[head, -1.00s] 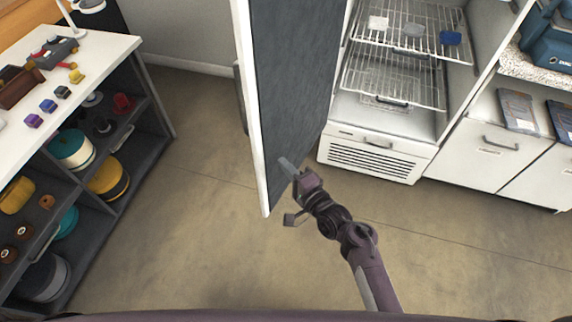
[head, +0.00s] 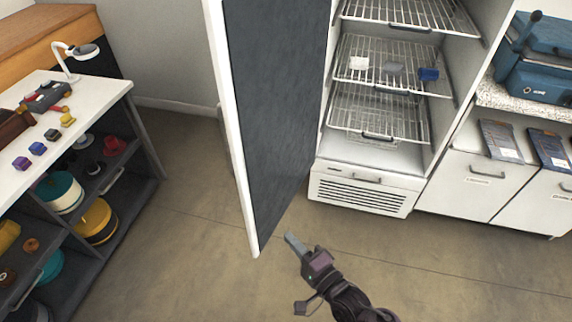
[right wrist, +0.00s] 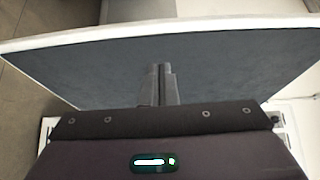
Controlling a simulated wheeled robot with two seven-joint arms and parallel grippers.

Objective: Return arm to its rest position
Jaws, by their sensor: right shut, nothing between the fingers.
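My right gripper (head: 297,245) is in the lower middle of the head view, below and just right of the lower edge of the open cabinet door (head: 277,110). Its fingers are together and hold nothing. In the right wrist view the shut fingers (right wrist: 161,72) point toward the dark inner face of the door (right wrist: 215,70); I cannot tell if they touch it. My right arm (head: 350,300) comes in from the bottom. My left gripper is not in view.
The open cabinet (head: 372,160) has wire shelves holding a white, a grey and a blue block. A white-topped shelf unit (head: 105,95) with spools stands at left. A counter with drawers (head: 485,185) stands at right. The floor (head: 200,270) between is clear.

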